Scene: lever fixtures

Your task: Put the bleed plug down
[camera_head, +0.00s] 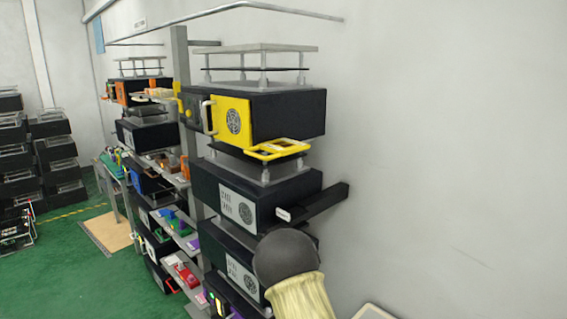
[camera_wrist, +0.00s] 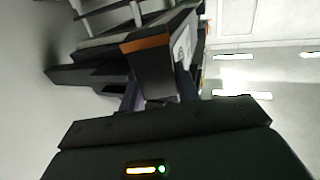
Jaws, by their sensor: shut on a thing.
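My gripper (camera_wrist: 158,100) shows at the lower middle of the wrist view, its two dark fingers rising just beyond the black wrist housing. In the head view only part of my arm (camera_head: 287,260) shows at lower middle, in front of the rack, and my gripper is out of sight.
A rack of black equipment boxes (camera_head: 245,185) stands along the grey wall. One upper box has a yellow front (camera_head: 232,118) and yellow frame (camera_head: 278,150). A black bar (camera_head: 315,202) juts out at right. Shelves (camera_head: 185,235) hold small coloured parts. Green floor (camera_head: 75,265) is open at left.

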